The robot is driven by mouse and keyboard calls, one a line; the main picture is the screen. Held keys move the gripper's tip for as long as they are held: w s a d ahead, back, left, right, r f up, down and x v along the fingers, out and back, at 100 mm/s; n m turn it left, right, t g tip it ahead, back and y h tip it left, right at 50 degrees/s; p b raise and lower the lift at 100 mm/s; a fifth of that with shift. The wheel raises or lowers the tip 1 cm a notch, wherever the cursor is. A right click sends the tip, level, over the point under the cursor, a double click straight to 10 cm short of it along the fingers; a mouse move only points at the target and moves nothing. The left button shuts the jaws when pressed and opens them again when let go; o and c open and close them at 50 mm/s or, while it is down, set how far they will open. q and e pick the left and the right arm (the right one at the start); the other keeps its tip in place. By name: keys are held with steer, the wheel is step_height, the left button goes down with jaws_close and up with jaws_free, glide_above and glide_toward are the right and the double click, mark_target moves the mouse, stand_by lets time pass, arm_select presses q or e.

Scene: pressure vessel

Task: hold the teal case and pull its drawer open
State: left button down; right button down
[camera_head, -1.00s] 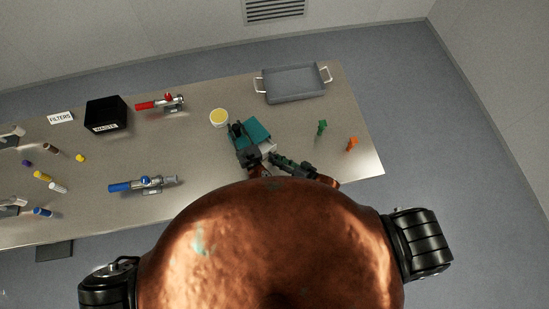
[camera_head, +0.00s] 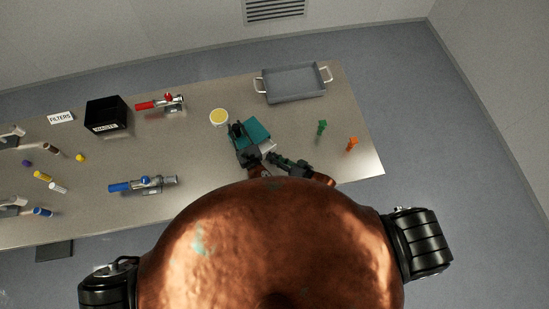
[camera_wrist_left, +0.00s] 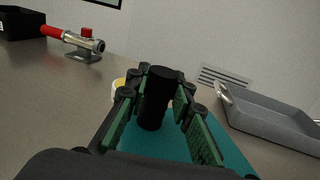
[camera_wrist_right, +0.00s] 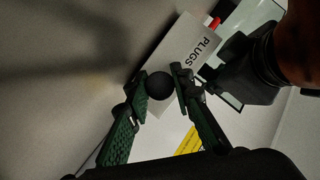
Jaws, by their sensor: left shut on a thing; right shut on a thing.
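The teal case (camera_head: 257,130) sits on the table at front centre, with a black upright post on its top. My left gripper (camera_head: 239,140) is shut on this post (camera_wrist_left: 154,102); the teal top (camera_wrist_left: 170,146) shows below it in the left wrist view. The pale drawer front (camera_wrist_right: 186,48), marked PLUGS, shows in the right wrist view with a round black knob (camera_wrist_right: 159,86). My right gripper (camera_head: 273,157) is at the case's near right side, its fingers on either side of the knob, shut on it. I cannot tell how far out the drawer is.
A grey tray (camera_head: 293,84) lies at the back right. Green (camera_head: 321,127) and orange (camera_head: 351,143) pieces stand to the right. A blue-ended metal device (camera_head: 143,184) lies to the left.

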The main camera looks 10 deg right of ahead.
stand_by(0.3)
steer(key=s, duration=0.1)
steer(key=s+d, duration=0.1)
steer(key=s, duration=0.1)
steer(key=s+d, duration=0.1)
steer(key=shift+s+d, duration=0.1)
steer(key=shift+s, duration=0.05)
steer(key=c, duration=1.9)
jaws_free()
steer(key=shift+c, duration=0.2)
steer(key=v, duration=1.2)
